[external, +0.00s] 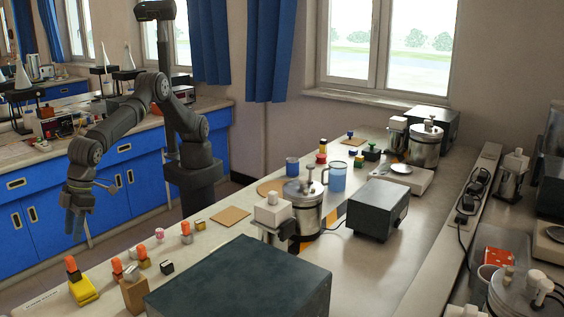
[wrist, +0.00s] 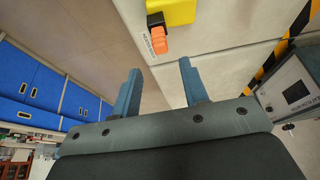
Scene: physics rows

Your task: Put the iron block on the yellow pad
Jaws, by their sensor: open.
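A yellow pad (external: 84,292) lies at the near left end of the bench. A piece with an orange top and dark lower part (external: 72,268) stands at its far edge; whether it rests on the pad is unclear. The wrist view shows a yellow thing (wrist: 175,10) at the top with an orange-and-black piece (wrist: 157,38) beside it. A small dark cube (external: 167,267) with a pale face lies farther along the bench. I cannot tell for certain which piece is the iron block. My gripper (external: 75,222) hangs left of the bench, open and empty; its spread fingers show in the wrist view (wrist: 160,85).
Several small orange-topped pieces (external: 143,256) stand along the bench's left edge, near a brown block (external: 133,294). A large dark box (external: 240,285) fills the near bench. A flat tan square (external: 230,215) lies farther back. Blue cabinets (external: 120,170) stand behind my arm.

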